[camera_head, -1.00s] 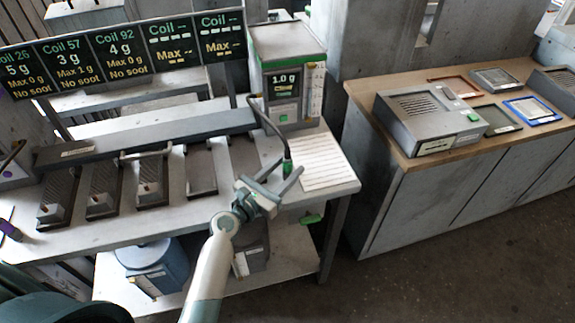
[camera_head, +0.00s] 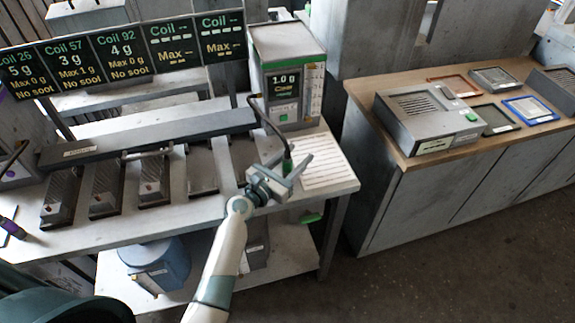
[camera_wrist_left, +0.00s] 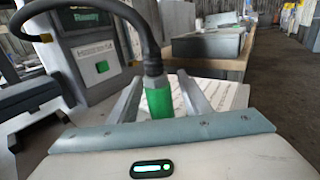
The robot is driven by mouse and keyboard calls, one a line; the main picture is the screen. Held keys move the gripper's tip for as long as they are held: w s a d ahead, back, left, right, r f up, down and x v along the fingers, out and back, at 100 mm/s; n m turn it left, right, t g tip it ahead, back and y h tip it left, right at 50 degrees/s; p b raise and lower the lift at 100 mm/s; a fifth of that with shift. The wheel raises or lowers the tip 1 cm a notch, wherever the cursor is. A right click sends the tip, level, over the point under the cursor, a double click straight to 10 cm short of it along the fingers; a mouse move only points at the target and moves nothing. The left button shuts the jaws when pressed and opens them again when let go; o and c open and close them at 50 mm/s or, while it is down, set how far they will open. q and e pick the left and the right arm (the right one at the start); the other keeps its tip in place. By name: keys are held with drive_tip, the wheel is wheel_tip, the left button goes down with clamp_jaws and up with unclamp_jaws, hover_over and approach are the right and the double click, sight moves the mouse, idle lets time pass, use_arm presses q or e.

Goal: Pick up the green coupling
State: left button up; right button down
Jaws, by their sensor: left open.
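The green coupling (camera_head: 287,166) hangs upright at the end of a black hose from the grey device with the green stripe. In the left wrist view the coupling (camera_wrist_left: 159,100) is between the two fingers, its lower end hidden behind the gripper's pale crosspiece. My left gripper (camera_head: 290,168) is open around or right beside the coupling; contact cannot be told. The left gripper's fingers also show in the left wrist view (camera_wrist_left: 160,98), apart on either side. My right gripper is not in view.
The hose device (camera_head: 287,75) stands behind. A printed sheet (camera_head: 322,160) lies right of the coupling on the table. Several grey slotted units (camera_head: 154,180) stand to the left. A wooden-topped counter (camera_head: 400,150) with a vented box (camera_head: 428,115) stands right, past a gap.

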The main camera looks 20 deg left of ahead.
use_arm(q)
drive_tip(key=shift+c, duration=0.6)
drive_tip(key=c, duration=1)
drive_tip(key=shift+r, duration=0.1)
drive_tip(key=shift+r, duration=0.6)
wheel_tip(320, 180, up, 9)
drive_tip(key=p, duration=0.2)
drive_tip(key=shift+f, duration=0.15)
